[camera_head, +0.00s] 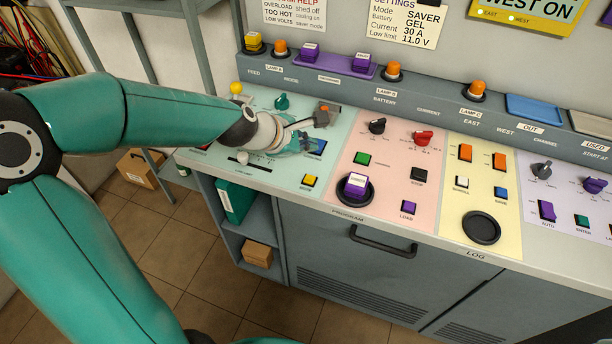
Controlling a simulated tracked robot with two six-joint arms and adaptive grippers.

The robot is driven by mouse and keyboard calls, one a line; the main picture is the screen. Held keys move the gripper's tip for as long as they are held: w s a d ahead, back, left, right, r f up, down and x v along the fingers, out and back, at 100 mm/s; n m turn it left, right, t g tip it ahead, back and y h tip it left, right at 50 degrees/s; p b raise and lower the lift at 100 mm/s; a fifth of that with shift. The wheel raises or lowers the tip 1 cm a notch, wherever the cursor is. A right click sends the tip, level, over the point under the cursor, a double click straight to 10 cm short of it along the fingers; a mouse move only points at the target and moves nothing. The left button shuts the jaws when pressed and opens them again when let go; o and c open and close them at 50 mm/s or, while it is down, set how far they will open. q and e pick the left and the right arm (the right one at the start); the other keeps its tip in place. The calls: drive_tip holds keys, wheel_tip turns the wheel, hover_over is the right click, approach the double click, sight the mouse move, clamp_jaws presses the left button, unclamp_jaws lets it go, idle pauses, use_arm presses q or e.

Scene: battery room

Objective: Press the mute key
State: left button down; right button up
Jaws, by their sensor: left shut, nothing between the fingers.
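My left gripper (305,140) is shut and empty, low over the pale green panel (262,165) at the left end of the console. It hides part of that panel. A blue key (318,147) shows just right of the gripper, and a yellow key (309,181) sits nearer the front edge. I cannot read which key is labelled mute; it may be hidden behind the gripper. I cannot tell whether the gripper touches anything. My right gripper is not in view.
Pink (385,150), yellow and lilac panels with keys and knobs continue to the right. A purple block (355,186) stands in a black round dish. Orange lamps (393,69) line the raised ledge behind. A black handle (393,246) sticks out in front.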

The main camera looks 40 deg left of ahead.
use_arm(q)
drive_tip(key=b, duration=0.7)
hover_over(308, 180)
wheel_tip(308, 180, down, 7)
drive_tip(key=shift+s+r, duration=0.1)
drive_tip(key=shift+s, duration=0.05)
drive_tip(key=shift+f+b, duration=0.7)
drive_tip(key=shift+f, duration=0.25)
drive_tip(key=shift+f, duration=0.3)
drive_tip(key=shift+f+b, duration=0.55)
drive_tip(key=shift+b, duration=0.2)
idle(0.5)
drive_tip(key=shift+r, duration=0.1)
drive_tip(key=shift+r+p, duration=0.85)
drive_tip(key=shift+p, duration=0.15)
